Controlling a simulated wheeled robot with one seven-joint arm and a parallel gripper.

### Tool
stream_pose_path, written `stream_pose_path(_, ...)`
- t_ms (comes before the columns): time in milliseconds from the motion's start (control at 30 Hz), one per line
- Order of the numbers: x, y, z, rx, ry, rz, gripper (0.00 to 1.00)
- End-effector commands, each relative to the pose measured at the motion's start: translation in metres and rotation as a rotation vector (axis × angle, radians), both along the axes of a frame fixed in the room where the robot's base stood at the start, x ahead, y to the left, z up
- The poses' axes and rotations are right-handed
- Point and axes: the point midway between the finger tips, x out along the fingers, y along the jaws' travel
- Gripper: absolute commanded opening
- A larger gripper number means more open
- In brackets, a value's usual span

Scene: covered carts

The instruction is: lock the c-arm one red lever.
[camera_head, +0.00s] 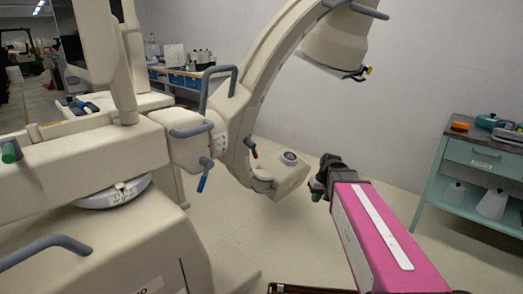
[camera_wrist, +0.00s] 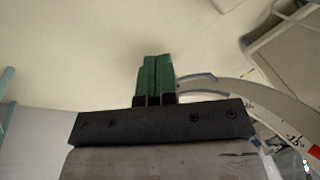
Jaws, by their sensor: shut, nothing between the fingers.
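The C-arm (camera_head: 262,75) is a cream machine with a large curved arc. Its small red lever (camera_head: 252,149) hangs on the arc's mount, right of the blue lever (camera_head: 204,177). My gripper (camera_head: 317,190) is right of the red lever and apart from it, near the detector end of the arc. In the wrist view my green fingers (camera_wrist: 156,78) are together with nothing between them. The curved C-arm part (camera_wrist: 245,97) passes behind and right of them. A red patch (camera_wrist: 314,153) shows at the right edge; I cannot tell whether it is the lever.
The C-arm's cart body (camera_head: 150,245) fills the left, with a grey handle (camera_head: 218,88) above the mount. A teal cart (camera_head: 480,160) with items stands at the right. A bench (camera_head: 185,80) is at the back. Open floor lies between the C-arm and the teal cart.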

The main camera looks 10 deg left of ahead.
Motion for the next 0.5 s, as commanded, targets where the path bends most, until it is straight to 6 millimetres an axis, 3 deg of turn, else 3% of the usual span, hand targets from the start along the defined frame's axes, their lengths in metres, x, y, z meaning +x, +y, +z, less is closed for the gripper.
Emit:
stream_pose_path(33,0.017,0.011,0.014,0.023,-0.013,0.030,0.00)
stream_pose_path(100,0.031,0.024,0.032,0.054,-0.028,0.073,0.00)
stream_pose_path(500,0.099,0.100,0.153,0.233,-0.130,0.342,0.00)
